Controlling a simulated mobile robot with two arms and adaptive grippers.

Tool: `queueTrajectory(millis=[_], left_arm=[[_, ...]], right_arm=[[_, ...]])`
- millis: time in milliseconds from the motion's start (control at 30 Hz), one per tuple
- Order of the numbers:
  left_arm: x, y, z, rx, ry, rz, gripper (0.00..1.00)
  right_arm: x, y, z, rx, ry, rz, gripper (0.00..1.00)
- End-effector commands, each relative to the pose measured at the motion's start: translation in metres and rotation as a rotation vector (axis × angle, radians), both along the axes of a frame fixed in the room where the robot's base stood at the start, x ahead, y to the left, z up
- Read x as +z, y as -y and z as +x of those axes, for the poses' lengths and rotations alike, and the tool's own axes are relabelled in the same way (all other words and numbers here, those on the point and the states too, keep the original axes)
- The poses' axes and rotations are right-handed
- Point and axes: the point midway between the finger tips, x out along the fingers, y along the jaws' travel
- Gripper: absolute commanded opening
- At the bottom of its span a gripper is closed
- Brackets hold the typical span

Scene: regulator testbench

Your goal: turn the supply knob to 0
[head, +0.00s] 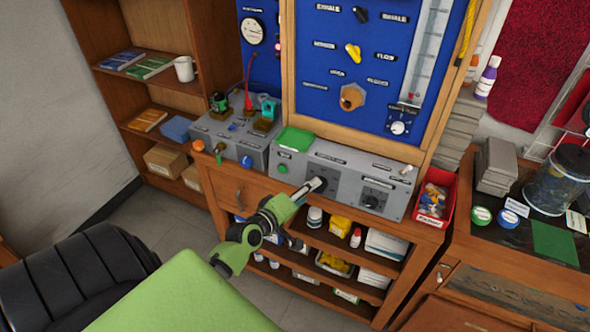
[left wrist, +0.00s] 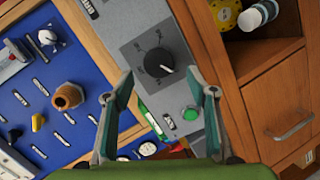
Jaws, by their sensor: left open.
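A grey control box (head: 340,160) stands on the wooden bench below the blue board. It carries a left dial (head: 327,174), largely covered by my gripper, and a right dial (head: 372,201). In the left wrist view, a round black knob (left wrist: 158,65) with a white pointer line sits on a dark square dial plate. The pointer lies roughly sideways, to the right; the scale marks are too small to read. My left gripper (head: 314,184) is open in front of the left dial. In the left wrist view its fingers (left wrist: 162,74) stand on either side of the knob, with visible gaps. My right gripper is not in view.
A green button (left wrist: 190,114) sits beside the dial. A green block (head: 295,139) lies on top of the box. A red bin (head: 436,195) stands at its right end, and a second grey box (head: 232,136) with fittings stands to its left. Shelves with bottles lie below.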

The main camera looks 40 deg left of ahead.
Motion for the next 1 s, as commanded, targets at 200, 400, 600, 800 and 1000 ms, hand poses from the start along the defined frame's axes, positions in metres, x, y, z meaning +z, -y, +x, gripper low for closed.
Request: queueTrajectory(millis=[200, 400, 600, 800, 1000], left_arm=[[0.011, 0.002, -0.041, 0.0, -0.002, 0.001, 0.52], [0.017, 0.003, -0.061, 0.0, -0.002, 0.001, 0.52], [0.019, 0.003, -0.065, -0.001, 0.0, 0.0, 0.52], [0.019, 0.003, -0.065, -0.001, -0.001, 0.0, 0.52], [0.019, 0.003, -0.065, -0.001, -0.001, 0.0, 0.52]], right_arm=[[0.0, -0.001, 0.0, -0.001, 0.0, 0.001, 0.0], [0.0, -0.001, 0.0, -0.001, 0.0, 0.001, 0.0], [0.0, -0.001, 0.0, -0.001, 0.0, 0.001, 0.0], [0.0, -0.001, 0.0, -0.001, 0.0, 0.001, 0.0], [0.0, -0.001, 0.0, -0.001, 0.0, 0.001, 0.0]])
